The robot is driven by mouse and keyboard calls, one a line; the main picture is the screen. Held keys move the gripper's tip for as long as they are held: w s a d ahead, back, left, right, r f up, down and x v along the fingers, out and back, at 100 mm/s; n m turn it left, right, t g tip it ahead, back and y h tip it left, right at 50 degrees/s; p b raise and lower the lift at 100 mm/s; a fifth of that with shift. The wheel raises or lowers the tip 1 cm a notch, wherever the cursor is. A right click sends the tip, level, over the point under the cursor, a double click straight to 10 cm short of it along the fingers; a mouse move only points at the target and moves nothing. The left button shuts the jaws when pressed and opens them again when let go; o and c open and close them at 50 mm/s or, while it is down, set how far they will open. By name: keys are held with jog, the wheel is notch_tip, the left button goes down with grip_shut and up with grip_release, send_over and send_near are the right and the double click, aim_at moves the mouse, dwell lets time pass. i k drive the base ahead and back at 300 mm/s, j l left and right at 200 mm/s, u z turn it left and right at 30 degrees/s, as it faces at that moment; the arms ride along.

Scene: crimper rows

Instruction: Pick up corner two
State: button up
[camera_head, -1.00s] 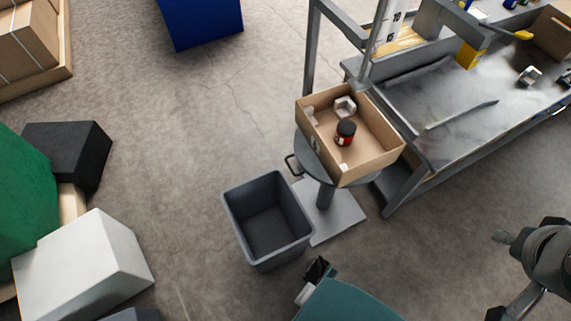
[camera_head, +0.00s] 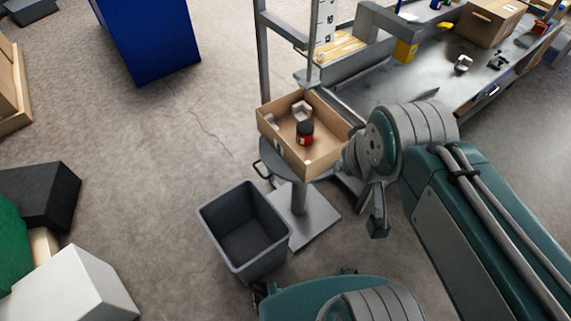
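An open cardboard box (camera_head: 331,164) sits on a round grey stand. A pale, corner-shaped piece (camera_head: 301,110) lies inside at its back. Another pale piece (camera_head: 271,119) is at the box's left wall, and a small white bit (camera_head: 308,163) shows near the front. No label tells which one is corner two. A dark jar with a red band (camera_head: 305,134) stands among them. My arm reaches in from the right, with its wrist end just right of the box, overlapping its right corner in view. My gripper's fingers are not clear enough to judge their opening, and nothing is visibly held.
A grey bin (camera_head: 245,232) stands on the floor in front of the stand (camera_head: 299,196). A metal workbench (camera_head: 435,82) lies behind right, with a small metallic item (camera_head: 463,65) and a closed carton (camera_head: 490,22). A blue container (camera_head: 150,42) is at the back left.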

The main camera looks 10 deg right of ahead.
aim_at(463, 63)
jog(key=u, duration=0.3)
jog(key=z, duration=1.7)
jog(key=u, duration=1.3)
jog(key=l+u, duration=0.3)
jog(key=l, duration=2.5)
